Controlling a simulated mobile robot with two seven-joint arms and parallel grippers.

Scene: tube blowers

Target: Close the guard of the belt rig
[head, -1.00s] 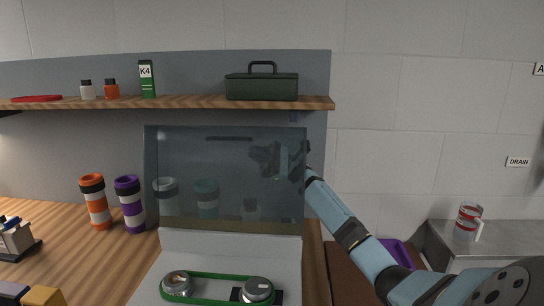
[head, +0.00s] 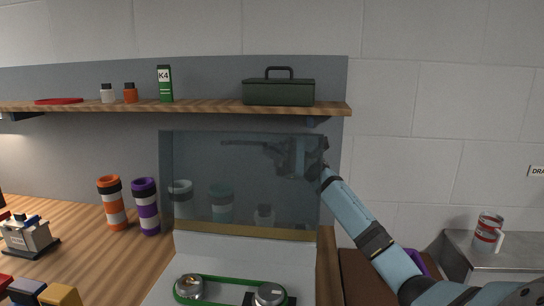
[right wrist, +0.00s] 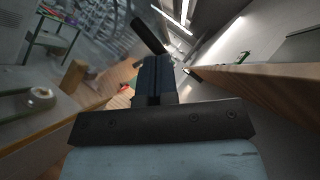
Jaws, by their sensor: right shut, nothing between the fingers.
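The belt rig (head: 165,296) is a white-grey base with two metal pulleys and a green belt (head: 230,279) at the bottom of the head view. Its guard (head: 190,160) is a tinted see-through panel standing raised and upright at the back of the rig, with a yellowish strip along its lower edge. My right gripper (head: 232,143) shows through the panel, behind its upper right part, shut and empty, with its fingers pointing left. I cannot tell whether it touches the panel. It also shows in the right wrist view (right wrist: 152,62). My left gripper is out of view.
A wooden shelf (head: 215,108) runs above the guard, with a dark green toolbox (head: 279,92) on it. Orange (head: 112,203) and purple (head: 146,206) banded containers stand left of the rig. Several coloured blocks lie at the lower left. A metal counter with a mug (head: 487,229) is at right.

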